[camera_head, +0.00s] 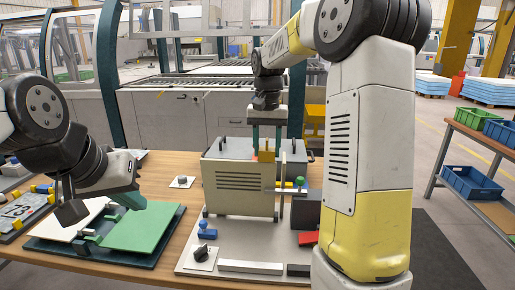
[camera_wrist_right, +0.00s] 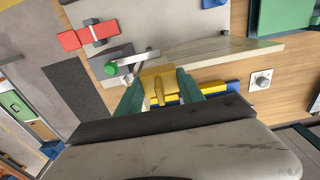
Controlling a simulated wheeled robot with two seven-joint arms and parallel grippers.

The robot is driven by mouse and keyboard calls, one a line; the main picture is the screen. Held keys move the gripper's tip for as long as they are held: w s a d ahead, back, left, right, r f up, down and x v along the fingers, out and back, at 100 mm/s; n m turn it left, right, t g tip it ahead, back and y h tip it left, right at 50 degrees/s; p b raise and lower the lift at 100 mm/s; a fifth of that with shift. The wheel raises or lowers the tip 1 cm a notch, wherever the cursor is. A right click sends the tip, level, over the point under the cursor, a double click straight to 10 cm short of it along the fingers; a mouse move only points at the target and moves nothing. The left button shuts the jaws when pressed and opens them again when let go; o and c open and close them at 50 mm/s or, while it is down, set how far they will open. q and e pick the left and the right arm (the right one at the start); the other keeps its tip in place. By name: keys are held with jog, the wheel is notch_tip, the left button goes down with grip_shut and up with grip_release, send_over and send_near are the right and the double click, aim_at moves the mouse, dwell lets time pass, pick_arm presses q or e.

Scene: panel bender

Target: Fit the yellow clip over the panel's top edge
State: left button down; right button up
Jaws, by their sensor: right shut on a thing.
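The beige slotted panel (camera_head: 235,188) stands upright on the grey fixture plate (camera_head: 240,250). Its top edge (camera_wrist_right: 230,52) shows as a long pale strip in the right wrist view. The yellow clip (camera_wrist_right: 158,82) is held between the teal fingers of my right gripper (camera_wrist_right: 160,90), close to one end of that strip. In the head view my right gripper (camera_head: 266,148) points down at the panel's right top corner, with the clip (camera_head: 268,172) there. I cannot tell whether the clip straddles the edge. My left gripper (camera_head: 118,198) is empty over the green-and-white board; its finger gap is unclear.
A green plate (camera_head: 143,227) lies on the left board.

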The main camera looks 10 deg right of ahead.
aim_at(267, 139)
jog(key=shift+f, duration=0.9)
dwell(0.5)
jog(key=o, duration=1.4)
jog(key=shift+r, duration=0.1)
jog(key=shift+r, duration=4.4)
